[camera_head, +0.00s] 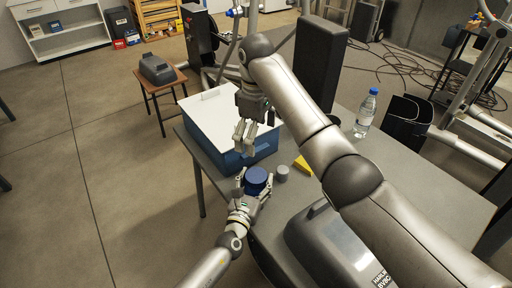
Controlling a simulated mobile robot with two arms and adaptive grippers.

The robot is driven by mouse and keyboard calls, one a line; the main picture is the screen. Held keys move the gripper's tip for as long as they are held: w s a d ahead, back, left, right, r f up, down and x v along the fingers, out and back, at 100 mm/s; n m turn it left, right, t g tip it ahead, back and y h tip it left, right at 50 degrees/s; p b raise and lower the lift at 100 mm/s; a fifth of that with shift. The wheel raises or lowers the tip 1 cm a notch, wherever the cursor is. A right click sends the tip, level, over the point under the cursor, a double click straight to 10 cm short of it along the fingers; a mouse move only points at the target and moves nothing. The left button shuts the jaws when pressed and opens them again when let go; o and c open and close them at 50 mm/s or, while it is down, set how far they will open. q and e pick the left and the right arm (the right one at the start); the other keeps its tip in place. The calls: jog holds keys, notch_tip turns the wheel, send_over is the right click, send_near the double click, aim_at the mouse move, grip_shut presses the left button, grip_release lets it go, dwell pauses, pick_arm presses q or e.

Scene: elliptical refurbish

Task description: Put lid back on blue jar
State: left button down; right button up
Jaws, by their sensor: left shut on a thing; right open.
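The blue jar (257,176) is near the table's left front edge, upright as far as I can see. My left gripper (254,186) is shut on the blue jar, with its fingers on either side of it. A small grey round piece (282,174) stands just right of the jar; I cannot tell whether it is the lid. My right gripper (244,148) is open and empty, fingers pointing down, above and behind the jar, in front of the blue box. The jar's lower part is partly hidden by my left gripper.
A blue box (236,160) with a white top fills the table's (330,185) back left. A yellow item (302,166) lies right of the grey piece, partly behind my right arm. A water bottle (366,114) and a black container (403,119) stand right. A grey case (330,240) occupies the front.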

dwell(0.4)
pick_arm(q)
jog(key=shift+c, duration=1.3)
grip_release()
jog(key=shift+s, duration=0.1)
jog(key=v, duration=1.1)
jog(key=shift+s, duration=0.35)
jog(key=shift+a, duration=0.15)
